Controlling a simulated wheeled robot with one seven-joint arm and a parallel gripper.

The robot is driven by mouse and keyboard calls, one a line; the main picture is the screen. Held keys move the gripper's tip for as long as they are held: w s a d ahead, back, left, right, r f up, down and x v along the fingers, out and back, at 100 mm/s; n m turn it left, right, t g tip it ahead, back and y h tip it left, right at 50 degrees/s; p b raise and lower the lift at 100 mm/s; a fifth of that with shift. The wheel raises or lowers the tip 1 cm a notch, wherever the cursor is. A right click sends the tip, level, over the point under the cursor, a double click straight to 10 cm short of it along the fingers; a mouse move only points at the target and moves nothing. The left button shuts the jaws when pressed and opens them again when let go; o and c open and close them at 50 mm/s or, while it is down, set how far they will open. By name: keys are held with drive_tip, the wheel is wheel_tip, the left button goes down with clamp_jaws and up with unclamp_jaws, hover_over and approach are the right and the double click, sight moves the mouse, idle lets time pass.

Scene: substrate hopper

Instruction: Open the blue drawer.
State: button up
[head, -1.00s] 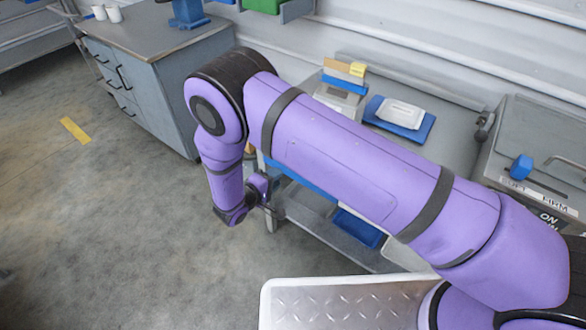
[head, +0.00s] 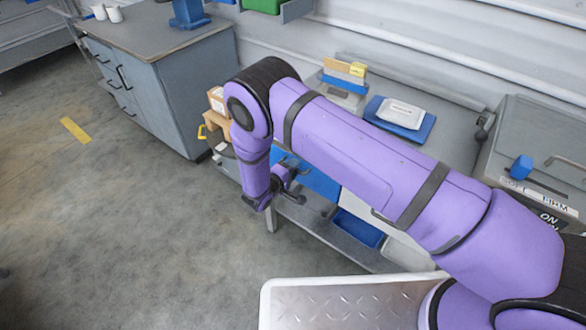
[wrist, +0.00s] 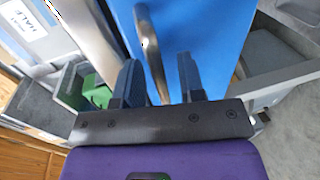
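The blue drawer (head: 318,182) shows its blue front under the workbench in the head view, partly hidden by my arm. In the wrist view the blue drawer front (wrist: 205,30) fills the upper middle, with a curved metal handle (wrist: 149,42) on it. My gripper (wrist: 158,60) is open, one dark finger on each side of the handle in the picture. A gap shows on both sides, and I cannot tell how deep the handle sits between the fingers. In the head view my gripper (head: 292,182) is close to the drawer front and partly hidden by my wrist.
A blue bin (head: 358,228) sits on the shelf below. The bench top (head: 455,145) holds a blue tray (head: 413,133) with a white packet. Cardboard boxes (head: 217,125) stand left of my arm. A grey cabinet (head: 165,90) is farther left, with open floor in front.

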drive_tip(key=shift+w+d, duration=0.1)
drive_tip(key=shift+w, duration=0.05)
drive_tip(key=shift+c, duration=0.4)
clamp_jaws()
drive_tip(key=f+v, duration=0.2)
drive_tip(key=v, duration=1)
drive_tip(key=s+f+v, duration=0.1)
drive_tip(key=f+v, duration=0.2)
drive_tip(key=v, duration=1)
drive_tip(key=shift+s+a+f, duration=0.2)
drive_tip(key=shift+a, duration=0.25)
drive_tip(key=shift+o, duration=0.4)
unclamp_jaws()
